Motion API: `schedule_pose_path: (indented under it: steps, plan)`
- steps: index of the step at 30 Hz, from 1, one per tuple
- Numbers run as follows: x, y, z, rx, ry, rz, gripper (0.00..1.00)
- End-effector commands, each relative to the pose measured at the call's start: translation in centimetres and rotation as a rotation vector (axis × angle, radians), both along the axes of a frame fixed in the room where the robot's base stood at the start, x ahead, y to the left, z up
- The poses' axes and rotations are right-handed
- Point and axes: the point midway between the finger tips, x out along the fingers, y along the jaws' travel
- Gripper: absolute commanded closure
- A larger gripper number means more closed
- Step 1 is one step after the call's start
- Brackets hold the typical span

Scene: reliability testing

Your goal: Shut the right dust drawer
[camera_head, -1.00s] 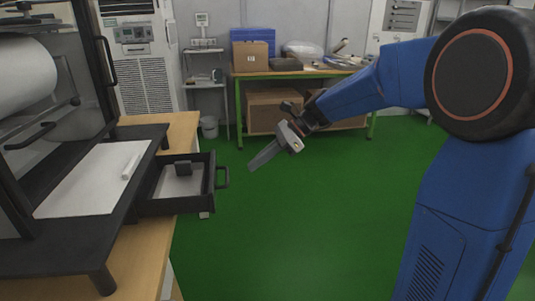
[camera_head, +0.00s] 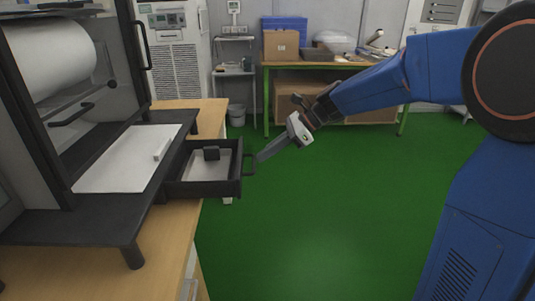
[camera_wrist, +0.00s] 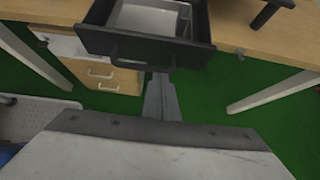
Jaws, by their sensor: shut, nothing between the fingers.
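The dust drawer (camera_head: 205,187) is a black box with a pale tray inside, pulled out from the right side of the black test machine (camera_head: 120,165). Its black handle (camera_head: 249,164) is on the outer front. In the wrist view the open drawer (camera_wrist: 150,38) is at the top, with its handle (camera_wrist: 143,60) facing me. My gripper (camera_head: 262,156) is shut and empty, its tip close to the drawer handle in the head view. In the wrist view the shut fingers (camera_wrist: 160,85) point at the drawer front near the handle's right part. I cannot tell whether they touch.
The machine stands on a wooden table (camera_head: 165,240). Wooden drawers (camera_wrist: 105,72) and table legs sit below in the wrist view. A green-framed bench (camera_head: 330,65) with boxes stands behind. The green floor right of the table is clear.

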Motion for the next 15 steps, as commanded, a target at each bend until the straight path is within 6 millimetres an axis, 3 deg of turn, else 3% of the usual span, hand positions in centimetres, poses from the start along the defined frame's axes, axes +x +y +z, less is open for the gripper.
schedule_pose_path:
  steps: [8, 15]
  plan:
    - [0.0, 3.8, 0.0, 0.0, 0.001, 0.006, 1.0]
    - [0.2, 9.5, 0.0, 0.0, 0.001, 0.006, 1.0]
